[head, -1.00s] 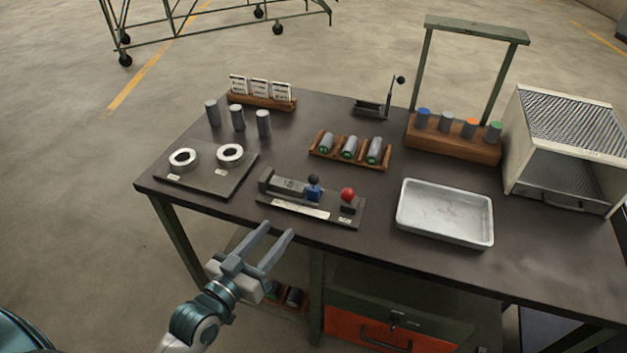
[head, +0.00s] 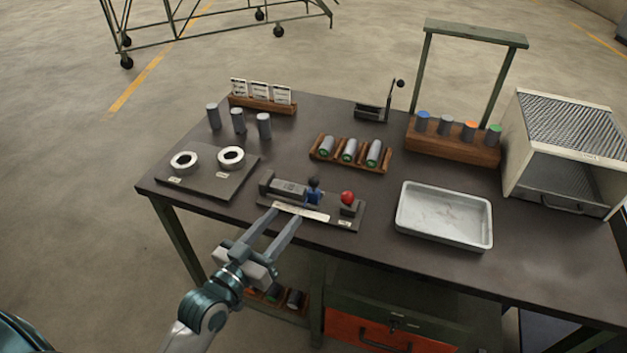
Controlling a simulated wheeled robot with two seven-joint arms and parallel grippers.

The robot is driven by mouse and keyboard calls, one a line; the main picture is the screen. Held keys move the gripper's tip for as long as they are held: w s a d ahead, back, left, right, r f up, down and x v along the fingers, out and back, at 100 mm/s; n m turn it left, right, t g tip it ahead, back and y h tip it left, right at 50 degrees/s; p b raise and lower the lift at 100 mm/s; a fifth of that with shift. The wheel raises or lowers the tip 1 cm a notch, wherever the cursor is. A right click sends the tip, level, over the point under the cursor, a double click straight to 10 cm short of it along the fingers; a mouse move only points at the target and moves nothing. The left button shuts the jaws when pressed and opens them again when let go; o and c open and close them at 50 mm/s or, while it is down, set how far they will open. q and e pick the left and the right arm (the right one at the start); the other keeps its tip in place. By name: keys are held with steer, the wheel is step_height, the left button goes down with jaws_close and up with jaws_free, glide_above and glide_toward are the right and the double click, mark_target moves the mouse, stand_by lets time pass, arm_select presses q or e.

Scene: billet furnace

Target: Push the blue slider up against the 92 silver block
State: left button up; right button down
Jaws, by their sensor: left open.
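The blue slider (head: 313,196) with a dark ball knob stands on a dark gauge base (head: 322,224) near the table's front edge. The silver block (head: 288,190) lies on the base just left of the slider; the two look close together, and I cannot tell whether they touch. Its marking is not readable now. A red ball knob (head: 347,198) stands on the right end of the base. My left gripper (head: 286,214) is open and empty, its fingertips at the base's front edge, left of and nearer than the slider. My right gripper is not in view.
A plate with two white rings (head: 231,155) lies left of the base. A wooden rack (head: 350,166) of cylinders is behind it. A white tray (head: 443,240) stands to the right. Bare tabletop lies between base and tray.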

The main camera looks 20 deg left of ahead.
mark_target(311, 185)
arm_select(q)
steer(key=p+x, duration=0.1)
steer(key=x, duration=0.6)
steer(key=shift+w+r+p, duration=0.1)
steer(key=shift+w+p, duration=0.1)
steer(key=shift+p, duration=0.15)
steer(key=p+x, duration=0.1)
steer(key=x, duration=0.4)
steer(key=shift+w+d, duration=0.1)
steer(key=shift+w, duration=0.05)
steer(key=shift+w+d, duration=0.15)
steer(key=shift+w, duration=0.6)
jaws_close()
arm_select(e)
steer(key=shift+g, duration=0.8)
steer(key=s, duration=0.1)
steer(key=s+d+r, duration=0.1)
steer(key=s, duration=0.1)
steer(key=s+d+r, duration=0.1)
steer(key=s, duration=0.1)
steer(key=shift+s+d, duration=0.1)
